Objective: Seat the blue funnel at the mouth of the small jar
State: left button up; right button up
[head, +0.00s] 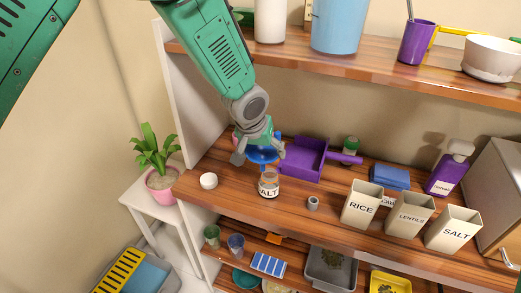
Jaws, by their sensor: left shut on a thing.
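The blue funnel (262,157) is held in my left gripper (259,151), which is shut on it with a grey finger on either side. The small jar (268,187), clear with a white label ending in "ALT", stands upright on the wooden counter. The funnel is directly above the jar's mouth in the head view. Its lower end is close to the jar's rim, and I cannot tell whether they touch. My right gripper is not in view.
A white lid (208,181) lies left of the jar and a small grey cup (313,203) stands to its right. A purple scoop-like tray (303,158) sits behind. Canisters marked RICE (361,207), LENTILS (409,215) and SALT (455,232) stand further right. An upper shelf (390,75) overhangs the back.

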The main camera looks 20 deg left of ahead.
pick_arm(q)
jog(key=shift+d+f, duration=0.15)
jog(key=shift+d, duration=0.45)
jog(key=shift+d+f, duration=0.2)
jog(key=shift+a+f+b, duration=0.25)
jog(key=shift+a+b, duration=0.1)
jog(key=shift+a, duration=0.05)
jog(key=shift+a+f, duration=0.4)
jog(key=shift+a, duration=0.05)
jog(key=shift+d+f, duration=0.15)
jog(key=shift+c, duration=0.2)
jog(key=shift+d+f+b, duration=0.2)
jog(key=shift+d+b, duration=0.2)
jog(key=shift+d, duration=0.15)
jog(key=shift+a, duration=0.6)
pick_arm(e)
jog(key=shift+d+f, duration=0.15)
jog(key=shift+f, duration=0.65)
pick_arm(q)
jog(key=shift+d, duration=0.15)
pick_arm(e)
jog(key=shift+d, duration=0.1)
